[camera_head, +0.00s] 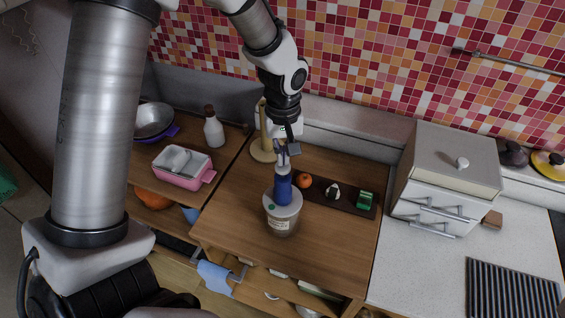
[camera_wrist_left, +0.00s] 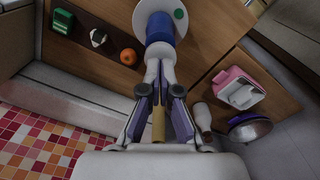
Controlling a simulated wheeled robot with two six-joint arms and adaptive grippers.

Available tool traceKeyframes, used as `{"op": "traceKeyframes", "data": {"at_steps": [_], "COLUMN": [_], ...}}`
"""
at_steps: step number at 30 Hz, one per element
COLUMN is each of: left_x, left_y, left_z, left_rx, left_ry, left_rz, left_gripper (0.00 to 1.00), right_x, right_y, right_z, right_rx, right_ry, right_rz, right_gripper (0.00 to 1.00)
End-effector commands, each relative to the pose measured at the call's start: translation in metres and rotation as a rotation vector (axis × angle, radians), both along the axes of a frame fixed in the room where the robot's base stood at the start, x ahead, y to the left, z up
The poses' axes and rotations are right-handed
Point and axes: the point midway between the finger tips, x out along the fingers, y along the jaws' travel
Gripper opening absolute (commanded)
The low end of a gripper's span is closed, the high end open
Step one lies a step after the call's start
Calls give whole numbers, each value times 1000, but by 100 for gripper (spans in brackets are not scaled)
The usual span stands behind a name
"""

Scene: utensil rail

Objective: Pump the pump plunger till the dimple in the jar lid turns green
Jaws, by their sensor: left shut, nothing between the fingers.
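The jar (camera_head: 281,225) stands on the wooden worktop with a pale round lid (camera_head: 290,207). The dimple (camera_head: 271,207) in the lid looks green, and it also shows green in the left wrist view (camera_wrist_left: 180,13). The blue pump (camera_head: 283,187) stands upright on the lid with a pale plunger top (camera_head: 283,169). My left gripper (camera_head: 283,158) is shut and empty, pointing down just over the plunger top. In the left wrist view the fingertips (camera_wrist_left: 160,78) meet at the pale plunger head (camera_wrist_left: 160,52); whether they touch it I cannot tell. My right gripper is out of view.
A dark tray (camera_head: 315,194) with an orange (camera_head: 304,180), a black-and-white item and a green block lies right of the jar. A stand (camera_head: 263,150) is behind. A pink container (camera_head: 184,168) and white bottle (camera_head: 213,130) are left. A white box (camera_head: 447,175) stands right.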

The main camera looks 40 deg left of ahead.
Motion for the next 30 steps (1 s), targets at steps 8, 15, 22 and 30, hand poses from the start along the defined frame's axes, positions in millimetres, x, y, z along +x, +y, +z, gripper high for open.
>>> {"op": "traceKeyframes", "data": {"at_steps": [8,15,22,30], "left_x": [0,1,0,0], "left_y": [0,0,0,0], "left_z": [29,52,60,60], "left_rx": [1,1,0,0], "left_ry": [-1,-4,0,0], "left_rz": [0,-1,0,0], "left_gripper": [0,0,0,0], "right_x": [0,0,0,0], "right_y": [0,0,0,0], "right_z": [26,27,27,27], "right_rx": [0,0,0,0], "right_ry": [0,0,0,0], "right_rz": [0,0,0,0], "right_gripper": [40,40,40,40]}}
